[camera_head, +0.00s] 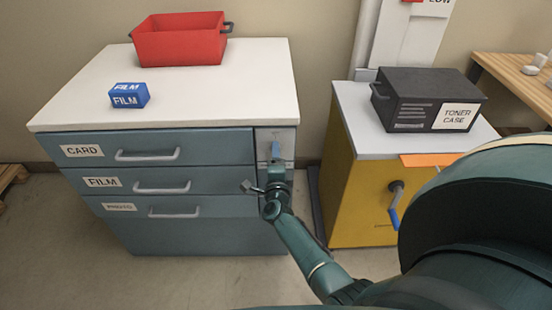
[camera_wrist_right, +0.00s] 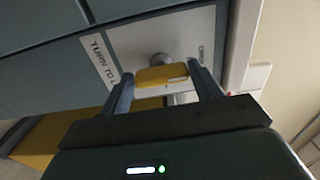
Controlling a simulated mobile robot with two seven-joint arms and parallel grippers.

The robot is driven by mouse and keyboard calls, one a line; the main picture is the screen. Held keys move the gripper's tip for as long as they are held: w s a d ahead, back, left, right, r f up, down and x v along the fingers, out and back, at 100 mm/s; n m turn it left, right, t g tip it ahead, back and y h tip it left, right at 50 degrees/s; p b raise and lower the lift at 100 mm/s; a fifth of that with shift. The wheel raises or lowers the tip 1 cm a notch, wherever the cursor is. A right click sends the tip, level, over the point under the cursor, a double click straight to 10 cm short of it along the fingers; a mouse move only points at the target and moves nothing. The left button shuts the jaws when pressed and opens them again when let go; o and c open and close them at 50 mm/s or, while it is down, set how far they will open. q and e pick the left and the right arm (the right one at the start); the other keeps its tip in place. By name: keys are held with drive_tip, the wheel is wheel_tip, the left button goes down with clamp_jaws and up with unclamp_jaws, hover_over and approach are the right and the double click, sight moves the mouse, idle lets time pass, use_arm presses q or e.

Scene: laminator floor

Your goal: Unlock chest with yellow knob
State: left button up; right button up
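The chest (camera_head: 190,235) is a blue-grey cabinet with a white top and drawers labelled CARD, FILM and PHOTO. The drawers look shut. The yellow knob (camera_wrist_right: 158,76) sits on a pale panel (camera_wrist_right: 190,35) at the chest's right front; a label beginning "TURN TO" is beside it. In the head view the knob is hidden by my right gripper (camera_head: 275,153), which is at that panel. In the right wrist view its two fingers (camera_wrist_right: 161,72) stand apart on either side of the knob, very close to its ends. Whether they press on it cannot be told. My left gripper is not in view.
A red bin (camera_head: 180,42) and a blue FILM box (camera_head: 129,96) stand on the chest. Right of it is a yellow cabinet (camera_head: 350,200) with a blue-handled crank (camera_head: 394,205) and a black toner case (camera_head: 425,95) on top. A wooden table (camera_head: 515,72) is at far right.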

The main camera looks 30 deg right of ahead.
drive_tip(key=o, duration=0.3)
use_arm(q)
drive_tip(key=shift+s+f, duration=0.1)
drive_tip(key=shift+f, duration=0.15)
